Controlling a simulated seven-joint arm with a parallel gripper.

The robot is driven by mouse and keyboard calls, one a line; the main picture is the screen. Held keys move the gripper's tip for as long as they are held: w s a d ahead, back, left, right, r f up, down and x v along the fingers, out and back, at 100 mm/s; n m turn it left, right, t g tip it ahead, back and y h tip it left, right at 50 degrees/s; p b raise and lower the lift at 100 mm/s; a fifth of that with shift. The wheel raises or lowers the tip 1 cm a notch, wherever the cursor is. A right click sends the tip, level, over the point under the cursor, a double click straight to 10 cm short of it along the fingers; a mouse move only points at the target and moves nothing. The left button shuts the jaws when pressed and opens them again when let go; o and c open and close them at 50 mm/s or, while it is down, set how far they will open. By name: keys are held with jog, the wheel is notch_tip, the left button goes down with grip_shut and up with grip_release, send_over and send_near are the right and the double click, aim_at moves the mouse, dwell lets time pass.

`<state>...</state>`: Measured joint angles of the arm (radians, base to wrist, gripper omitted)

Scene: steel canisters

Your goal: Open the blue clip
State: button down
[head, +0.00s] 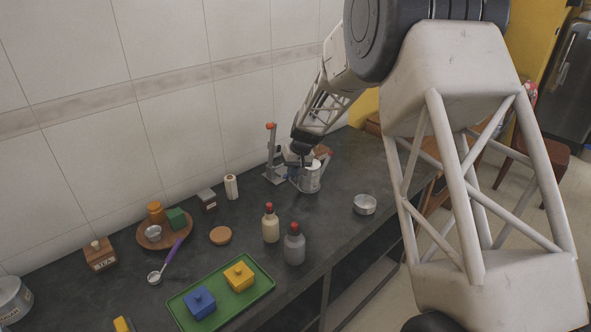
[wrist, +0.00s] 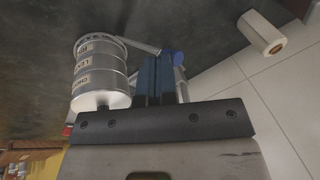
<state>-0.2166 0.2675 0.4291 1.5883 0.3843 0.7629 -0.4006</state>
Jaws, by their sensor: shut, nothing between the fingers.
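A steel canister (head: 311,178) stands near the back of the dark counter, partly hidden by my gripper in the head view. In the wrist view the canister (wrist: 100,72) is at the left, with dark lettering on its side and a thin metal arm running from its rim. A small blue piece, apparently the blue clip (wrist: 175,57), shows at the fingertips; whether they touch it I cannot tell. My gripper (head: 298,160) is at the canister, pointing down. Its dark fingers (wrist: 156,68) are together, beside the canister, with nothing between them.
A grey upright stand with an orange top (head: 271,150) is just left of the canister. A white cylinder (head: 231,187), two red-capped bottles (head: 270,224) and a small metal cup (head: 365,204) stand around. A green tray (head: 222,296) is at the front. The tiled wall is close behind.

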dwell(0.6)
jog(key=shift+w+d+r, duration=0.15)
jog(key=shift+w+d, duration=0.2)
jog(key=shift+w, duration=0.1)
jog(key=shift+d, duration=0.1)
dwell(0.3)
jog(key=s+d+v, duration=0.1)
jog(key=d+v, duration=0.1)
jog(key=v, duration=1)
jog(key=shift+f, duration=0.2)
